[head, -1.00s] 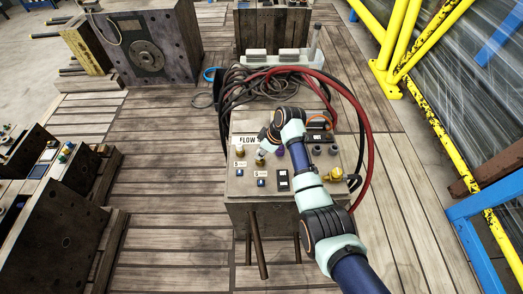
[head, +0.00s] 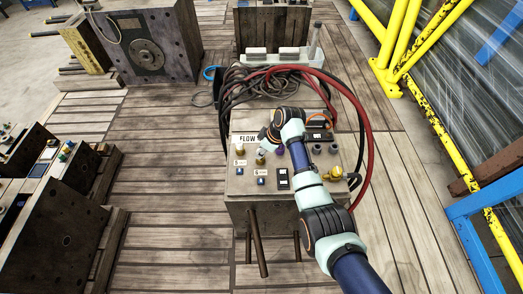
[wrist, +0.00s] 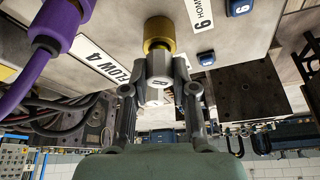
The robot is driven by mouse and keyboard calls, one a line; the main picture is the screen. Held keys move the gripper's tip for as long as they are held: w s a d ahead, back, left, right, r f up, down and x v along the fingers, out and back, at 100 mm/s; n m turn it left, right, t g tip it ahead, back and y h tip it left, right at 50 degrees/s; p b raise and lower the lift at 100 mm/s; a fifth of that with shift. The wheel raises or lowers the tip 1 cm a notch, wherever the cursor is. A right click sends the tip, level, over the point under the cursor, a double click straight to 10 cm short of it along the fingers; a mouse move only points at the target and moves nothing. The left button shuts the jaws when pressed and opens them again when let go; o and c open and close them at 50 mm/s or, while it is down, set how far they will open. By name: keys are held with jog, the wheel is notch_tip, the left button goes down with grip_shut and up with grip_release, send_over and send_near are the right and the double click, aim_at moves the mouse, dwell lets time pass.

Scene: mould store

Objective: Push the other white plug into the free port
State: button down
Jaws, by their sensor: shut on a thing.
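In the wrist view, my gripper (wrist: 158,92) is shut on a white plug (wrist: 157,72), one finger on each side of its faceted body. The plug is in line with a brass port (wrist: 157,30) on the mould face and its front end meets the port's mouth. How deep it sits inside I cannot tell. In the head view, my gripper (head: 266,143) is small and partly hidden by my wrist, over the mould (head: 240,186) beside the "FLOW" label (head: 247,139). The plug is too small to make out there.
A purple hose with its connector (wrist: 45,40) is at the left of the wrist view, near the gripper. Dark cables (head: 245,90) and a red hose (head: 366,130) lie behind and right of the mould. A brass elbow (head: 332,174) stands at the mould's right.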

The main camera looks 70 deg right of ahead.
jog(key=shift+f, duration=0.45)
dwell(0.3)
jog(key=shift+c, duration=2.2)
grip_release()
jog(key=shift+r, duration=0.15)
notch_tip(320, 180, up, 7)
jog(key=p, duration=0.7)
jog(key=shift+r, duration=0.2)
